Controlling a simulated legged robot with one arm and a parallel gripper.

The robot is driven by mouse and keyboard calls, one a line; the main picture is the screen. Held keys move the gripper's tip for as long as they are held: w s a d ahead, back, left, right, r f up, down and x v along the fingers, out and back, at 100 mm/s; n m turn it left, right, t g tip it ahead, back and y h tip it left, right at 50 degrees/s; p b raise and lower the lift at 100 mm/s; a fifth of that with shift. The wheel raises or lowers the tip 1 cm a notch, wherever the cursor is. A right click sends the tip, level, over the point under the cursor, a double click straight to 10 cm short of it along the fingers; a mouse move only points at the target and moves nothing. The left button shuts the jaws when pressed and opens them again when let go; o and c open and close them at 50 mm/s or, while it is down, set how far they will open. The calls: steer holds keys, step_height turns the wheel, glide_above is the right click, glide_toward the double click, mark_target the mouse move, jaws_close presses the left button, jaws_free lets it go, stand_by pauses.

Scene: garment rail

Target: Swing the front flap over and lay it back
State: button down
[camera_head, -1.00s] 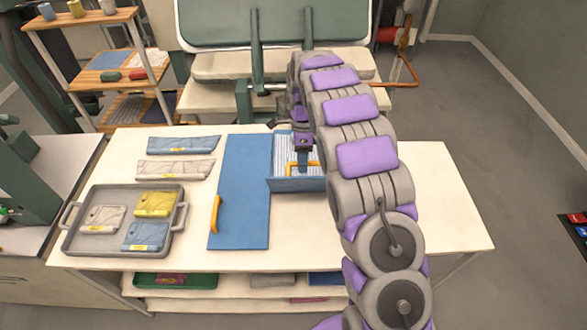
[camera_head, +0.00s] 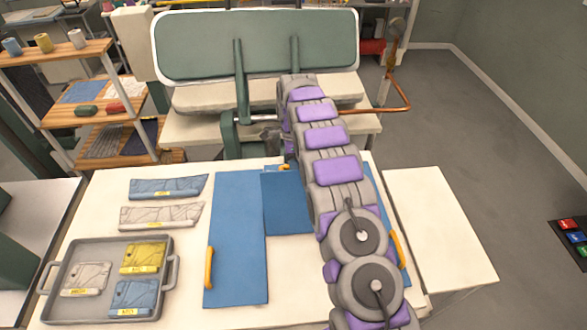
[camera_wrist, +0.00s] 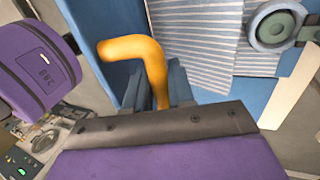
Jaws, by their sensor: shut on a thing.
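The front flap (camera_head: 285,205) is a blue panel in the middle of the blue folding board, partly behind my arm in the head view. Its orange handle (camera_head: 284,167) shows at the flap's far edge. In the wrist view my gripper (camera_wrist: 160,98) is shut on this orange handle (camera_wrist: 152,62). Striped cloth (camera_wrist: 200,45) and blue panel surface lie beyond it. The board's left panel (camera_head: 235,240) lies flat with its own orange handle (camera_head: 209,268). Another orange handle (camera_head: 399,251) shows right of my arm. My gripper is hidden behind my arm in the head view.
A grey tray (camera_head: 168,290) with folded garments sits at the table's left. Two more folded garments, blue (camera_head: 168,187) and grey (camera_head: 160,215), lie behind it. A green press-like machine (camera_head: 255,45) stands behind the table. The table's right part (camera_head: 440,235) is bare.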

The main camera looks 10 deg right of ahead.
steer(key=shift+w+f, duration=0.1)
steer(key=shift+w, duration=0.75)
steer(key=c, duration=1.1)
jaws_free()
steer(key=shift+o, duration=0.2)
steer(key=shift+s, duration=0.1)
steer(key=s+r, duration=0.2)
steer(key=s, duration=0.6)
steer(key=s+d+r+b, duration=0.1)
steer(key=s+r, duration=0.1)
steer(key=s, duration=0.5)
steer(key=shift+s+r, duration=0.4)
steer(key=shift+d, duration=0.1)
